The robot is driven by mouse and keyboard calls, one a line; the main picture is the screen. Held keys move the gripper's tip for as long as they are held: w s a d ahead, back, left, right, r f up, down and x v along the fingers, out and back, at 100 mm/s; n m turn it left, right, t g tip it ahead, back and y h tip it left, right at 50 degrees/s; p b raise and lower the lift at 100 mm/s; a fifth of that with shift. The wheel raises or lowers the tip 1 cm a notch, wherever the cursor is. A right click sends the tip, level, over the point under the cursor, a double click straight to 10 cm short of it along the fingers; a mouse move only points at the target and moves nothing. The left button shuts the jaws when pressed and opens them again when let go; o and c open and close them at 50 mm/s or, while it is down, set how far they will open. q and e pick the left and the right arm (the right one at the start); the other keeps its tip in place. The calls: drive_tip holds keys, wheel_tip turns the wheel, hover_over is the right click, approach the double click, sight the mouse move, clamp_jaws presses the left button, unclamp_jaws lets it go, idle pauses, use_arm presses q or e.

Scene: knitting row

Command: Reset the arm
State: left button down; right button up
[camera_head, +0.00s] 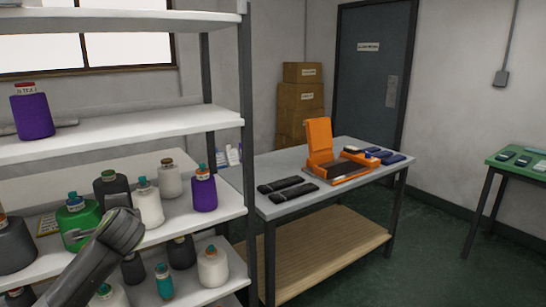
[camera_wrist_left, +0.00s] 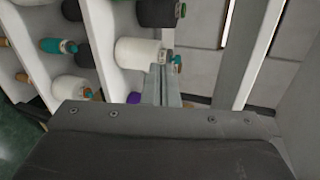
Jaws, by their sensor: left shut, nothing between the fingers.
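My left arm (camera_head: 100,255) comes in from the lower left in the head view, in front of the shelving rack (camera_head: 130,128). Its end is close to the cones on the middle shelf, near a green cone (camera_head: 78,222). In the left wrist view my left gripper (camera_wrist_left: 163,72) has its fingers together with nothing between them. A white cone (camera_wrist_left: 136,53) shows just left of the fingers; I cannot tell whether they touch. My right gripper is in neither view.
Purple (camera_head: 203,190), white (camera_head: 148,203) and dark grey (camera_head: 112,190) cones crowd the shelf around my arm. A rack post (camera_head: 246,150) stands to the right. Beyond it a grey table (camera_head: 290,207) holds an orange device (camera_head: 320,145).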

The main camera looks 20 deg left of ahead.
use_arm(q)
drive_tip(key=s+d+f+n+g+h, duration=0.1)
drive_tip(key=s+d+f+n+h, duration=0.1)
drive_tip(key=s+d+f, duration=0.55)
drive_tip(key=s+d+f+n+g+h, duration=0.1)
drive_tip(key=s+d+f+h, duration=0.3)
drive_tip(key=f, duration=0.6)
drive_tip(key=s+d+f+n+g+h, duration=0.15)
drive_tip(key=s+d+f, duration=0.25)
drive_tip(key=s+f, duration=0.45)
drive_tip(key=s+d+f+n+g+h, duration=0.1)
drive_tip(key=s+d+f+n, duration=0.25)
drive_tip(key=s, duration=0.25)
drive_tip(key=s+d+f+n+g+h, duration=0.1)
drive_tip(key=s+d+f+n, duration=0.1)
drive_tip(key=s+d, duration=0.3)
drive_tip(key=s+a+f+g, duration=0.1)
drive_tip(key=a+f, duration=0.2)
drive_tip(key=f, duration=2)
drive_tip(key=s+d+f+g, duration=0.1)
drive_tip(key=s+f, duration=1.4)
drive_tip(key=f, duration=0.1)
drive_tip(key=shift+d+f, duration=0.2)
drive_tip(key=shift+f, duration=0.05)
drive_tip(key=shift+s+g+h, duration=0.1)
drive_tip(key=shift+g+h, duration=0.15)
